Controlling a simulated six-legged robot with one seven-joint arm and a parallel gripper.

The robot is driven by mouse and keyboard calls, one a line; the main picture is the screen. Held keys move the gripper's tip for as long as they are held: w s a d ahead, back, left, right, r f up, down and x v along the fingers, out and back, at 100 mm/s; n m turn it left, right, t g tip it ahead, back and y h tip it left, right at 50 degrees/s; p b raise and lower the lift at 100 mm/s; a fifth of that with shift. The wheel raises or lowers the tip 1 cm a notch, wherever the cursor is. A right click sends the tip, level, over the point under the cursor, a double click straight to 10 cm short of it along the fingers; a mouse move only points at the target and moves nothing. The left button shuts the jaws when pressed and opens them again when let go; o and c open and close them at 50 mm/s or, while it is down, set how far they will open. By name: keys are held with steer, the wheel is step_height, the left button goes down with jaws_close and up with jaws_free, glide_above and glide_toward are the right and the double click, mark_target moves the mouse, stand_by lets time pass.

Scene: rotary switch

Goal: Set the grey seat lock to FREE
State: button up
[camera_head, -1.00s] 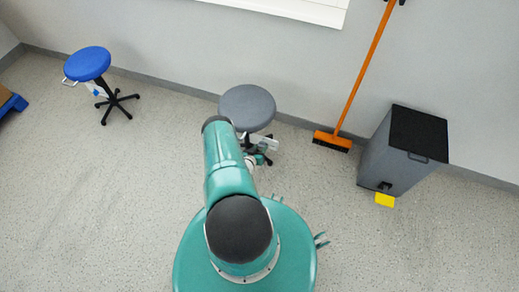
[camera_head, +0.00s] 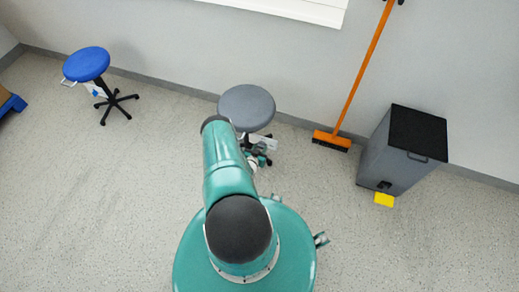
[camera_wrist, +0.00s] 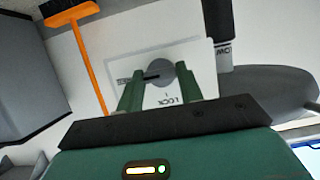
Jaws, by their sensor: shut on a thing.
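The grey seat lock is a round grey knob (camera_wrist: 161,70) with a dark pointer mark, on a white plate (camera_wrist: 196,50) under the grey stool (camera_head: 247,107). In the wrist view the pointer lies to the left, towards a label partly hidden by my left finger. A LOCK label shows below the knob. My gripper (camera_wrist: 160,72) has its two green fingers on either side of the knob and is shut on it. In the head view my gripper (camera_head: 258,159) is low beside the stool's column, partly hidden by my arm.
A blue stool (camera_head: 87,64) stands at the left by the wall. An orange broom (camera_head: 361,70) leans on the wall right of the grey stool. A grey bin (camera_head: 397,160) with a yellow block (camera_head: 384,199) before it stands farther right. Open floor lies on both sides.

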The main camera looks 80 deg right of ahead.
steer(key=o, duration=1)
steer(key=v, duration=1.4)
steer(key=shift+d, duration=0.1)
